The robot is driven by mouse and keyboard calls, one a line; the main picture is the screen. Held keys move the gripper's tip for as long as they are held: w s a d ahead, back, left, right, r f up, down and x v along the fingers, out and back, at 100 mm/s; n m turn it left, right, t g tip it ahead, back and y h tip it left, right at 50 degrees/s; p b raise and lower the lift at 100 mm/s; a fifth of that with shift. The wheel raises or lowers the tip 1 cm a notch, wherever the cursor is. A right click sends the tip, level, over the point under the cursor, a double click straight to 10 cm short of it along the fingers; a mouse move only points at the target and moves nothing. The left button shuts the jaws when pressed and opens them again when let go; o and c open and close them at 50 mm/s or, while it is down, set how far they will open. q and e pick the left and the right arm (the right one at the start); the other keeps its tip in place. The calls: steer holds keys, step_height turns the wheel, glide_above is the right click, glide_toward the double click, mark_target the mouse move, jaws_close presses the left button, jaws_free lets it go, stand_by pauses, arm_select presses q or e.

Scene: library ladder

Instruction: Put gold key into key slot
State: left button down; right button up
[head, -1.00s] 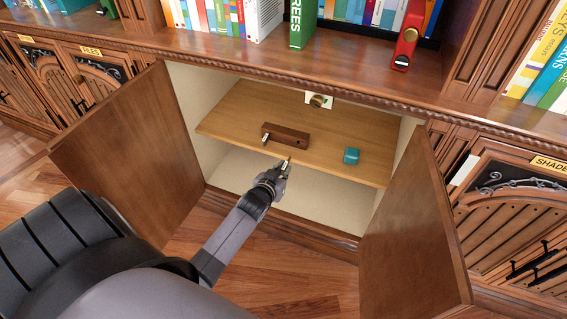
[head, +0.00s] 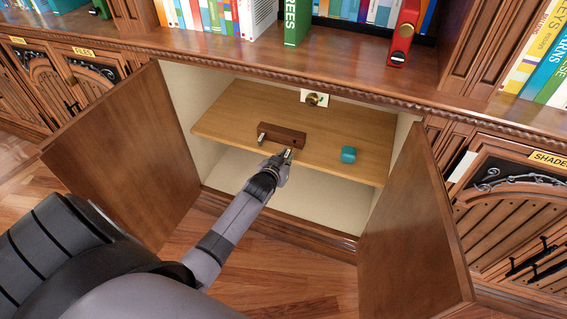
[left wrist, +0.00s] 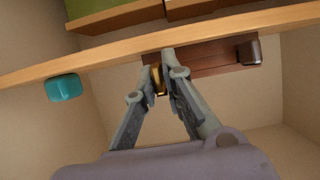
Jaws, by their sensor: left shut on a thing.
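My left gripper (head: 287,154) is at the front edge of the cabinet shelf, by the right end of a brown wooden block (head: 282,134). In the left wrist view its fingers (left wrist: 162,78) are shut on a small gold piece, the gold key (left wrist: 157,80), mostly hidden between the fingertips. The key tip is close to the brown block (left wrist: 205,60); I cannot tell whether they touch. The block has a silvery metal piece (head: 261,140) at its left end. A round brass fitting (head: 315,99) on a white plate sits at the back wall. No slot opening can be made out clearly.
A teal block (head: 348,154) lies on the shelf (head: 230,112) to the right. The open cabinet doors, left (head: 125,155) and right (head: 415,225), flank my arm. Books and a red object (head: 404,35) stand above. The shelf's left part is clear.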

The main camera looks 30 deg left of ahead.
arm_select(q)
steer(key=shift+w, duration=0.25)
arm_select(e)
steer(key=shift+s+r, duration=0.1)
steer(key=shift+r, duration=0.25)
arm_select(q)
steer(key=shift+a, duration=0.1)
arm_select(e)
step_height(320, 180, down, 2)
stand_by(0.8)
steer(key=shift+w+r, duration=0.2)
steer(key=shift+w, duration=0.05)
steer(key=shift+a, duration=0.1)
